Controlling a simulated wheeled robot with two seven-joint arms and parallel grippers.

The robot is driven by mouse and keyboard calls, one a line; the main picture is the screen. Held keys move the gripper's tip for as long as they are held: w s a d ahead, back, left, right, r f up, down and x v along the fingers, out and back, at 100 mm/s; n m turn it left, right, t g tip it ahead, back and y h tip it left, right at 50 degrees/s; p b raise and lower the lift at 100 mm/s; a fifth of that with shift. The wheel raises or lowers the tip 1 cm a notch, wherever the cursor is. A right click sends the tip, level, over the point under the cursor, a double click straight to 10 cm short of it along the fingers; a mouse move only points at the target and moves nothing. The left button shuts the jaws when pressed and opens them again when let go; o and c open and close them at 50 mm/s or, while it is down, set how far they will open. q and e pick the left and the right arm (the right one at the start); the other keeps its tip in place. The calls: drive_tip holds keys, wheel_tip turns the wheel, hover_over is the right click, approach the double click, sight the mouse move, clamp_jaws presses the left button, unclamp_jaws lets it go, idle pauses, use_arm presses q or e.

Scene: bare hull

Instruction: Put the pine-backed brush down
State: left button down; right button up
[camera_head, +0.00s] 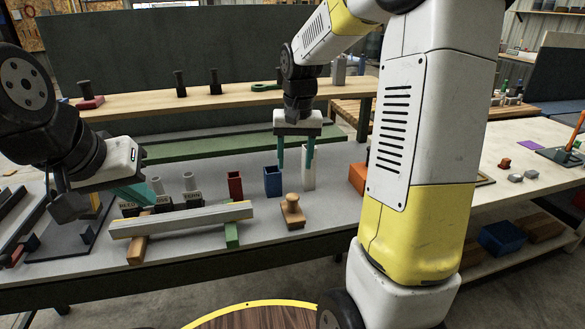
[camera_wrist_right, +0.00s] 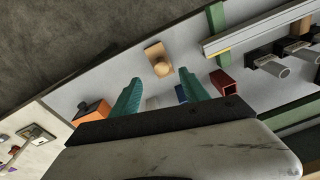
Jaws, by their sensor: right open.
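A pale wooden piece with a round knob (camera_head: 292,212), which looks like the pine-backed brush, stands on the grey worktop; no bristles can be made out. It also shows in the right wrist view (camera_wrist_right: 157,62), beyond the fingertips and apart from them. My right gripper (camera_head: 296,160) is open with teal fingers pointing down, behind the wooden piece and above the blue and white holders. In its wrist view the fingers (camera_wrist_right: 162,90) are spread with nothing gripped between them. My left gripper (camera_head: 132,195) is at the left, near the labelled holders; its finger gap is unclear.
A grey beam (camera_head: 185,220) lies across wooden and green supports. A red holder (camera_head: 235,186), a blue holder (camera_head: 272,182) and a white holder (camera_head: 308,172) stand behind it. An orange block (camera_head: 357,178) is at the right. Worktop around the wooden piece is clear.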

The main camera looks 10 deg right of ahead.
drive_tip(key=s+a+r+n+t+y, duration=0.1)
drive_tip(key=s+r, duration=0.3)
drive_tip(key=s, duration=0.6)
drive_tip(key=s+a+r+n+t, duration=0.1)
drive_tip(key=s+r+t, duration=0.3)
drive_tip(key=s, duration=0.6)
drive_tip(key=shift+n+y, duration=0.3)
drive_tip(key=shift+y, duration=0.1)
drive_tip(key=shift+o, duration=0.5)
